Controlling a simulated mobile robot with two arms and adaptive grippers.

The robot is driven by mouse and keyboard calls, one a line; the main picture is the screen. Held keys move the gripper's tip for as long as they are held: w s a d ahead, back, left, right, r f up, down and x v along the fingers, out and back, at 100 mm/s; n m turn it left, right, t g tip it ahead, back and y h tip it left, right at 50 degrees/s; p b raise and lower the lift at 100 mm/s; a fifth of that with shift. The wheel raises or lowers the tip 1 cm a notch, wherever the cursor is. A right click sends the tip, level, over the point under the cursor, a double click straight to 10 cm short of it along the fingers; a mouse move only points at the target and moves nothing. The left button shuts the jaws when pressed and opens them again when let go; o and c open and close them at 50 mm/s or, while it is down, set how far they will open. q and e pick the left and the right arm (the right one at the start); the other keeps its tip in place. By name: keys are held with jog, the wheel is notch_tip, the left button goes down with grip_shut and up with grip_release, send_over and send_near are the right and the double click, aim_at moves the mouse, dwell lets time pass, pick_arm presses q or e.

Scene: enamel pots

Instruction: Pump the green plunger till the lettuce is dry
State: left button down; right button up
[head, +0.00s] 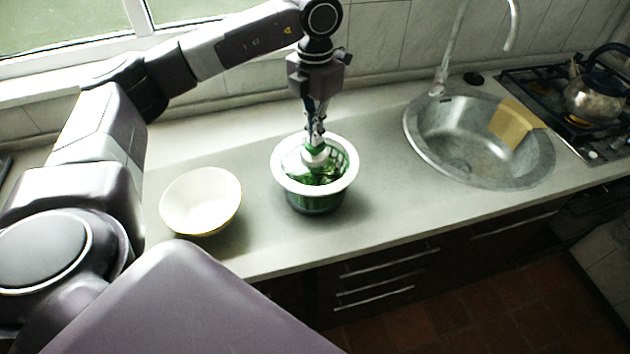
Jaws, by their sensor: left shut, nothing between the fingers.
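The salad spinner (282,185) stands on the counter at the middle of the view, a round bowl with a white rim and green slatted sides. Green lettuce (325,177) shows inside it. A pale and green plunger (315,157) stands at its centre, its upper part partly covered by my gripper. My left gripper (315,132) points straight down over the plunger with its fingers shut and nothing between them. The fingertips are at the plunger's top; I cannot tell whether they touch it. My right gripper is out of view.
A cream bowl (201,201) stands left of the spinner and looks empty. To the right are a round steel sink (470,150) with a yellow cloth (513,122) and a stove with a kettle (596,97). Counter between spinner and sink is clear.

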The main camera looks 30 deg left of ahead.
pick_arm(q)
notch_tip(320, 180, up, 2)
jog(key=shift+r+p, duration=0.15)
jog(key=shift+p, duration=0.3)
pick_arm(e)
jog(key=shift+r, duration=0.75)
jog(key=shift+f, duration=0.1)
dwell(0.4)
pick_arm(q)
notch_tip(320, 180, down, 4)
jog(key=b, duration=0.3)
jog(key=shift+r+p, duration=1.3)
jog(key=shift+r, duration=0.65)
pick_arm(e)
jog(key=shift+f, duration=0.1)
